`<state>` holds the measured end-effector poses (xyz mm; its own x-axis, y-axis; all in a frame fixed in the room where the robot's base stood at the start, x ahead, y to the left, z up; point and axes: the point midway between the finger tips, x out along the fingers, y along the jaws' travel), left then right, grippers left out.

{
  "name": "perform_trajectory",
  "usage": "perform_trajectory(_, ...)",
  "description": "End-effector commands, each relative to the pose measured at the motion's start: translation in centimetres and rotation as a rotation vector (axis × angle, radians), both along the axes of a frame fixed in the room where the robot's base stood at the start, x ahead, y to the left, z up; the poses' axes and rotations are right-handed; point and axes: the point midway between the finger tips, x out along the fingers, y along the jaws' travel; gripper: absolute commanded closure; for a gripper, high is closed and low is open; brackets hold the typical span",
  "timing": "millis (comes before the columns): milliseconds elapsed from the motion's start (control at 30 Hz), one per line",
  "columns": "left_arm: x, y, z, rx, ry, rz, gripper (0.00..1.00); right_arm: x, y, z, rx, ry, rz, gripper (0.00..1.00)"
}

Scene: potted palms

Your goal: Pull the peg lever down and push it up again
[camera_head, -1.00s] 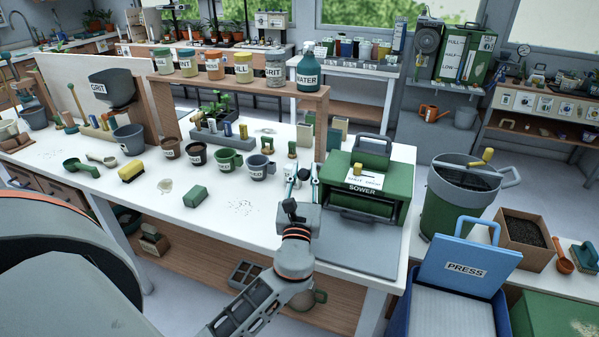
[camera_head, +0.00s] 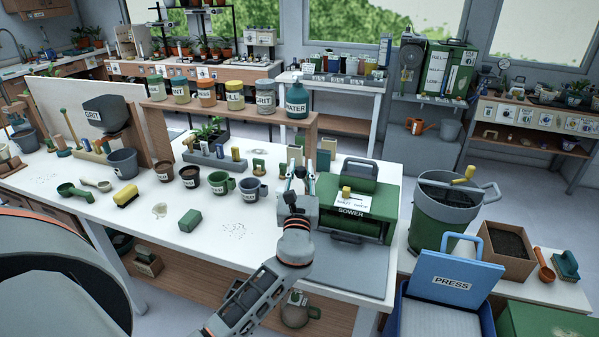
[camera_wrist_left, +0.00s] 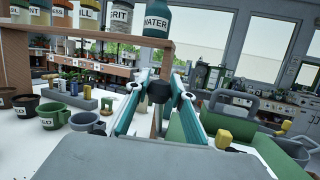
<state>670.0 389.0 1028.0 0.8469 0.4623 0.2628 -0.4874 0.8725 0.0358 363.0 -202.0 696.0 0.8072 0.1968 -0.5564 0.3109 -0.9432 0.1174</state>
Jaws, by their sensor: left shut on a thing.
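The green sower (camera_head: 372,193), with its yellow knob (camera_head: 346,191), stands at the right end of the white table. My left gripper (camera_head: 296,175) is upright beside the sower's left side. In the left wrist view its teal fingers (camera_wrist_left: 160,90) are closed around a dark rounded piece (camera_wrist_left: 159,91), which appears to be the end of the peg lever. The rest of the lever is hidden behind the gripper. The sower's yellow knob also shows in the left wrist view (camera_wrist_left: 224,137), right of the fingers. My right gripper is not in view.
A row of labelled jars (camera_head: 235,95) and the teal WATER bottle (camera_head: 297,99) stand on the wooden shelf behind. Mugs (camera_head: 253,188) and a green block (camera_head: 190,220) lie left of the gripper. A blue PRESS box (camera_head: 452,282) stands at the right.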

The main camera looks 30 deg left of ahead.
Motion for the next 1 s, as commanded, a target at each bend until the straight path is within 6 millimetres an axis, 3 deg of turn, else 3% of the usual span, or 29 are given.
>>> perform_trajectory(400, 0.2, -0.1, 0.1, -0.001, -0.002, -0.005, 1.0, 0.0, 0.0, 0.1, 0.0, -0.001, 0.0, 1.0)
perform_trajectory(433, 0.1, -0.1, 0.1, 0.0, -0.001, -0.004, 0.69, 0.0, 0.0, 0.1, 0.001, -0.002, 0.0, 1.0)
perform_trajectory(500, 0.1, -0.1, 0.1, -0.001, 0.0, -0.003, 0.6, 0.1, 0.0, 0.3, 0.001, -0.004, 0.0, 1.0)
perform_trajectory(833, 0.0, -0.1, -0.1, -0.001, 0.001, -0.002, 0.6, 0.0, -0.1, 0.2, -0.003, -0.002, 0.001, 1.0)
perform_trajectory(1000, -1.4, -0.9, -0.6, -0.002, 0.002, -0.004, 0.6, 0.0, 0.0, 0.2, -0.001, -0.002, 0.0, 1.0)
